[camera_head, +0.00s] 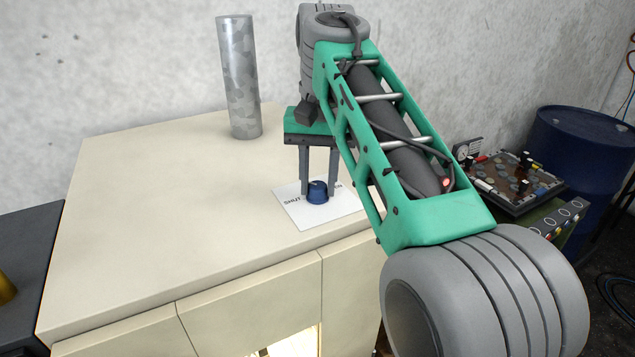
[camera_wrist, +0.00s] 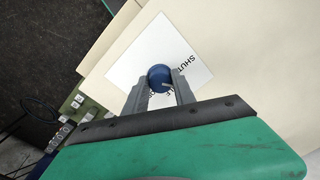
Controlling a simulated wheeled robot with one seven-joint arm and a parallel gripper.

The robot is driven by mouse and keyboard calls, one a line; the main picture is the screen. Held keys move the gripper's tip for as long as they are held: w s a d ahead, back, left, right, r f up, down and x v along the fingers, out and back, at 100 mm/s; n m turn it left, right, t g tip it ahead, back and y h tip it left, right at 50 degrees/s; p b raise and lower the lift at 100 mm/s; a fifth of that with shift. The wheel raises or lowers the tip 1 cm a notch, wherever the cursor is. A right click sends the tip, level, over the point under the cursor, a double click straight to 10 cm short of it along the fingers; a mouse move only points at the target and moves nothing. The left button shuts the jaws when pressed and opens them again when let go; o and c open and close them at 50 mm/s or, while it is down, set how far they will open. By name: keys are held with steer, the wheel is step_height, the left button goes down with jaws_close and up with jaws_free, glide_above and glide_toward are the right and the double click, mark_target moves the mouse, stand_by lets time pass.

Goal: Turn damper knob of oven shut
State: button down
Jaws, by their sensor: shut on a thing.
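The oven (camera_head: 150,210) is a cream cabinet with a flat top. The fingertips also show in the wrist view (camera_wrist: 161,88).
A grey mottled cylinder, the flue pipe (camera_head: 240,80), rises from the back of the oven top. A blue drum (camera_head: 580,150) and a panel with knobs and a gauge (camera_head: 515,180) stand to the right. The left part of the oven top is clear.

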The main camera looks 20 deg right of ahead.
mark_target(320, 185)
steer(key=n, duration=0.7)
stand_by(0.6)
steer(key=c, duration=1)
jaws_free()
steer(key=shift+c, duration=0.2)
steer(key=r+p, duration=0.1)
steer(key=r, duration=0.2)
steer(key=r+p, duration=0.1)
steer(key=r, duration=0.2)
steer(key=shift+w+d+r+p, duration=0.15)
steer(key=shift+d+r+p, duration=0.05)
steer(key=shift+p, duration=0.1)
steer(key=shift+r, duration=0.55)
